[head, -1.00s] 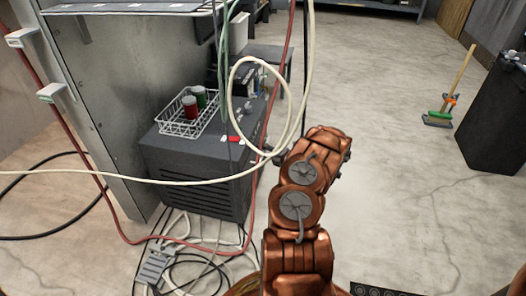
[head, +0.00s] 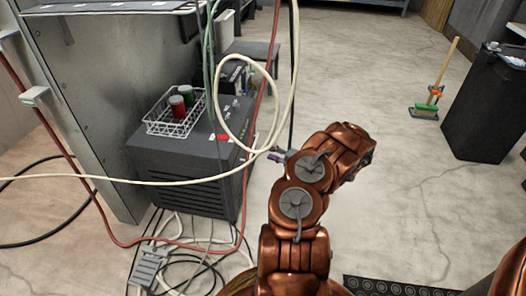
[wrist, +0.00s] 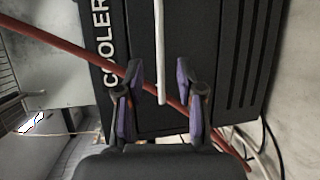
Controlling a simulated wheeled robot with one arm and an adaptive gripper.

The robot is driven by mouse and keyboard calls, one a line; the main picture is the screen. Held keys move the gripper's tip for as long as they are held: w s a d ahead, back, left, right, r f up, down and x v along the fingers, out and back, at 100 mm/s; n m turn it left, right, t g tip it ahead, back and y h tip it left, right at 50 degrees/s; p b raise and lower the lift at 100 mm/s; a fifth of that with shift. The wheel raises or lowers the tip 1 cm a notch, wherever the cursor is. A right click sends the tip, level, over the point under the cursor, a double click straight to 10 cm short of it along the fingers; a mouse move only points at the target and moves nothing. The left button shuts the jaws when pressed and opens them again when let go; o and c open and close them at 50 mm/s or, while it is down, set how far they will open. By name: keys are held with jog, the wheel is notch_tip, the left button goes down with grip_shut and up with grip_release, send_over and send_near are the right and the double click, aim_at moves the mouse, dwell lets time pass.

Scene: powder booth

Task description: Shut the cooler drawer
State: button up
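The cooler (wrist: 92,50) is a dark face with white "COOLER" lettering, turned sideways in the wrist view. A dark panel (wrist: 200,45) lies beside the lettering, with vent slots further right. I cannot tell for sure which part is the drawer or how far out it stands. In the head view a dark cabinet (head: 180,165) stands left of my arm; its right side is partly hidden by hoses. My gripper (wrist: 160,80) has its two purple fingers apart, facing the dark face with nothing gripped. In the head view, my gripper (head: 279,155) is right of the cabinet, mostly hidden by my arm.
A red hose (wrist: 75,50) and a white cable (wrist: 160,50) cross before the dark face. A wire basket (head: 165,127) with red and green cans sits on the cabinet. Cables and a power strip (head: 148,267) lie on the floor.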

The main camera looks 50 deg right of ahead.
jog(key=shift+v, duration=1)
